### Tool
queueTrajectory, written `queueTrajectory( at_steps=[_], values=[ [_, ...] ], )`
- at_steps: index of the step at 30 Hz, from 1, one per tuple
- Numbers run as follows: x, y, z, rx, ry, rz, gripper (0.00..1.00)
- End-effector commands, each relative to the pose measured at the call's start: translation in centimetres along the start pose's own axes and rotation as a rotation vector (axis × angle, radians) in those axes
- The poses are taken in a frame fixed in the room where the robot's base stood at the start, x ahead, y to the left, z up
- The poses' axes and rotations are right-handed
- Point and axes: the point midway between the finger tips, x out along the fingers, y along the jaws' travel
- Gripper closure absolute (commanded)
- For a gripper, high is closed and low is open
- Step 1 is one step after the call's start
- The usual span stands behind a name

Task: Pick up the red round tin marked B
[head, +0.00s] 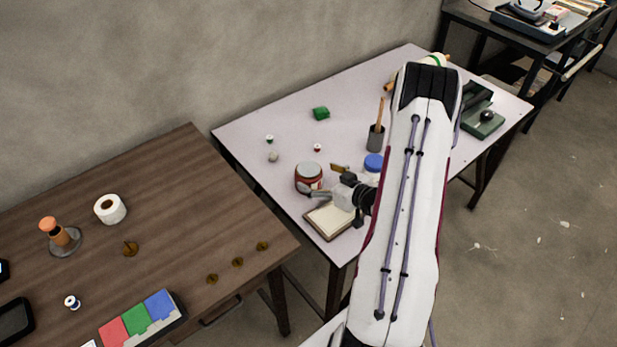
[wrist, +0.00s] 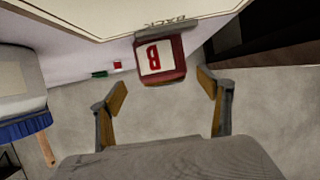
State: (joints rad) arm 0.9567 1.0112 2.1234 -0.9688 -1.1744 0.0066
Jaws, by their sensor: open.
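The red round tin (head: 308,172) stands on the light table in the head view, its lid pale and its front partly covered by my gripper. In the wrist view, which is upside down, the tin (wrist: 177,72) shows a white label with a red B. My gripper (head: 319,181) is open at the tin's near right side. In the wrist view the open fingers (wrist: 162,86) lie to either side of the tin's line, with clear gaps. The tin appears just beyond the fingertips, and contact is not visible.
A grey strip reading BACK (wrist: 168,22) sits by the tin's base. A framed cream tray (head: 328,220) lies close below the gripper. Small items lie behind the tin.

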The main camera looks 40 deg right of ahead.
Motion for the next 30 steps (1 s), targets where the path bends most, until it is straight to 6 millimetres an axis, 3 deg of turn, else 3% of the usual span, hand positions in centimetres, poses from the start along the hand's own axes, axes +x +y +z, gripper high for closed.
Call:
queueTrajectory(
  at_steps=[11, 24, 30],
  values=[
    [0.3, 0.0, 0.0, -0.001, 0.0, 0.0, 0.22],
    [4.5, -0.5, 0.4, -0.001, -0.001, 0.0, 0.22],
    [5.2, -0.5, 0.3, -0.001, 0.0, 0.002, 0.22]
  ],
)
